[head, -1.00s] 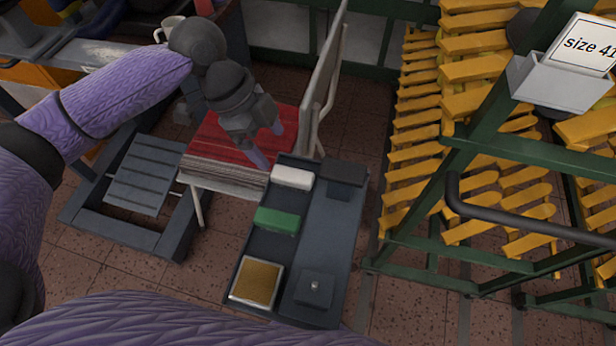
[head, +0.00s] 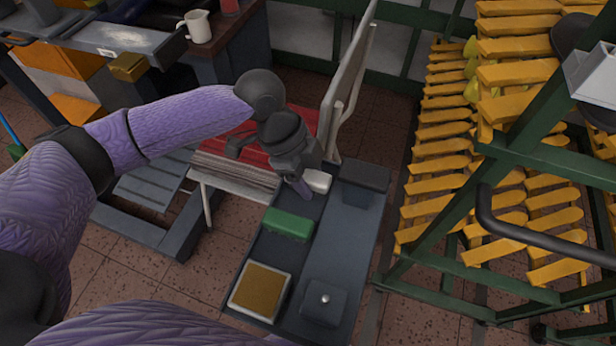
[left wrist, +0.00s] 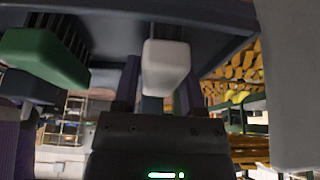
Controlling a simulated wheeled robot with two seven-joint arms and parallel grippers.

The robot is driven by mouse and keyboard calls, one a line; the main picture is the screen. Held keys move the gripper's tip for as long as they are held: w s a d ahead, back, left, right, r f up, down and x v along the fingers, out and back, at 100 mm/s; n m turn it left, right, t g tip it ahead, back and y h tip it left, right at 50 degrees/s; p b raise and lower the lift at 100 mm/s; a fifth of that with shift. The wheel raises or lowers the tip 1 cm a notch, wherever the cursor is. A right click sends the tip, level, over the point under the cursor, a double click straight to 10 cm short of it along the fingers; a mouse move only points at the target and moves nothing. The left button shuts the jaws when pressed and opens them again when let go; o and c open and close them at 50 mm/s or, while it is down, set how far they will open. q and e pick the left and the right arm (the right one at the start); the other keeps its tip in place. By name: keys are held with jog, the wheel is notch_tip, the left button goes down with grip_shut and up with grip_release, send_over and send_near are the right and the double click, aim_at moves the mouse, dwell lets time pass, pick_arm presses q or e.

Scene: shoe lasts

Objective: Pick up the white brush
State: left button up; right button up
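The white brush (head: 318,181) lies at the far left end of a dark tray (head: 343,250). My left gripper (head: 306,186) is right at it, pointing down, and partly covers it in the head view. In the left wrist view the white brush (left wrist: 166,66) shows between the two fingers of the left gripper (left wrist: 160,88). The fingers are apart, with gaps to the brush, so the gripper looks open. Any contact is not clear. My right gripper is not in view.
A green brush (head: 288,223) lies nearer in the same tray, also in the left wrist view (left wrist: 45,58). A gold-topped pad (head: 262,288), a knobbed block (head: 323,302) and a dark block (head: 365,177) are there too. A red-seated bench (head: 250,140) adjoins; a green-framed rack (head: 450,200) stands right.

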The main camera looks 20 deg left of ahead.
aim_at(309, 175)
pick_arm(q)
grip_shut()
jog(key=shift+r, duration=0.1)
notch_tip(309, 175, up, 9)
jog(key=p, duration=0.4)
jog(key=shift+r, duration=0.45)
jog(key=shift+s+a+n, duration=0.1)
jog(key=shift+s+n, duration=0.05)
jog(key=shift+n, duration=0.25)
jog(key=shift+s+a+n+t, duration=0.25)
jog(key=shift+n+t, duration=0.25)
jog(key=shift+n, duration=0.3)
jog(key=s+a+r+n+t+y, duration=0.1)
jog(key=n, duration=0.4)
jog(key=a+r+n+t+y, duration=0.1)
jog(key=n+y, duration=0.1)
jog(key=n, duration=0.3)
jog(key=s+a+r+n+t+y, duration=0.1)
jog(key=n, duration=0.5)
jog(key=shift+s+a+r+t, duration=0.1)
jog(key=shift+s+r+t, duration=0.2)
jog(key=shift+r+t, duration=0.1)
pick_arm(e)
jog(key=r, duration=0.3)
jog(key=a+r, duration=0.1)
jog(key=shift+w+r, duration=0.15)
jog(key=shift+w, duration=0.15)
